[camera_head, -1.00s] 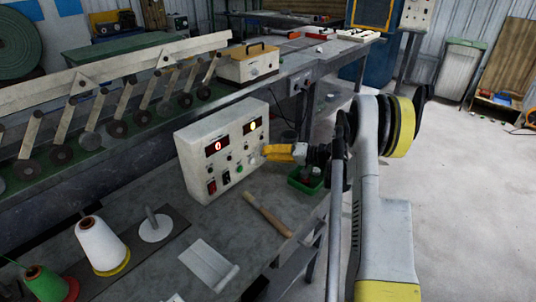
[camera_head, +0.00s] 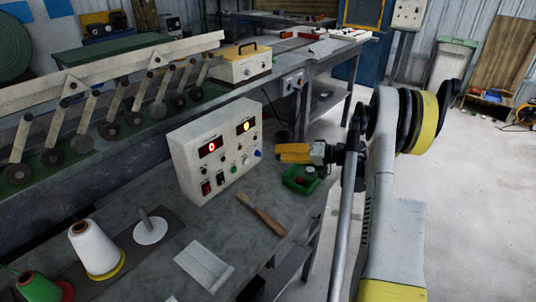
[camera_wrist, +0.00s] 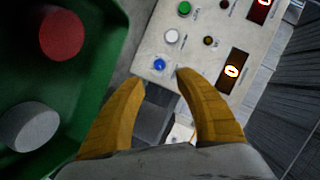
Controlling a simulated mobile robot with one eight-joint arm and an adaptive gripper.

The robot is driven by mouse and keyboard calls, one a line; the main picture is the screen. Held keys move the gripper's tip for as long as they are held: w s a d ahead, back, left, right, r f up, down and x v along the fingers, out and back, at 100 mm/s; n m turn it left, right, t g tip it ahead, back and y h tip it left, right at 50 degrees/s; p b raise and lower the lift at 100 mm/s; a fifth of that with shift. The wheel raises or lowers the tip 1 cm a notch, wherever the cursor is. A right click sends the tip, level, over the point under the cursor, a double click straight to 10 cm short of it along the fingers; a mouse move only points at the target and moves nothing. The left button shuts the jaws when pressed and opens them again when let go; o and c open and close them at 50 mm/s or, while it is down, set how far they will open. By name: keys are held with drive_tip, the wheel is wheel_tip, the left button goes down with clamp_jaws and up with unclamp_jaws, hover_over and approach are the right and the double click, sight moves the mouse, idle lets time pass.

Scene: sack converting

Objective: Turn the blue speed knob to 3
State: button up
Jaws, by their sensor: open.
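The blue knob (camera_head: 257,154) is at the lower right of the white control panel (camera_head: 183,160) in the head view. It also shows in the wrist view (camera_wrist: 159,65), just beyond and between my fingertips. My gripper (camera_head: 279,152) is a short way right of the panel, its yellow fingers pointing at it. In the wrist view my gripper (camera_wrist: 159,79) is open, with nothing between its fingers. I see a gap between fingers and knob in the head view. The knob's pointer and scale marks are too small to read. The red display (camera_head: 211,146) shows 0.
A green tray (camera_head: 291,184) with a red and a grey round piece lies below my gripper. A brush (camera_head: 262,214) with a wooden handle lies on the bench in front of the panel. Other buttons and red switches (camera_head: 206,188) crowd the panel face. Thread cones (camera_head: 95,247) stand at the left.

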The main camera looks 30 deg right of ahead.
drive_tip(key=v, duration=0.4)
idle(0.4)
drive_tip(key=s+a+r+g+h, duration=0.2)
drive_tip(key=a+r, duration=0.2)
drive_tip(key=a, duration=0.5)
drive_tip(key=s+a+r+g+h, duration=0.15)
drive_tip(key=a+r, duration=0.35)
drive_tip(key=a, duration=0.5)
drive_tip(key=s+a+n+h, duration=0.1)
drive_tip(key=s+a+h, duration=0.1)
drive_tip(key=s, duration=0.5)
drive_tip(key=s+a+n+g+h, duration=0.1)
drive_tip(key=s+a+h, duration=0.1)
drive_tip(key=s+a, duration=0.3)
drive_tip(key=s+a+n+h, duration=0.2)
drive_tip(key=s+a, duration=0.1)
drive_tip(key=s, duration=0.6)
drive_tip(key=shift+s+a+r, duration=0.15)
drive_tip(key=shift+s+a, duration=0.05)
drive_tip(key=shift+a, duration=0.2)
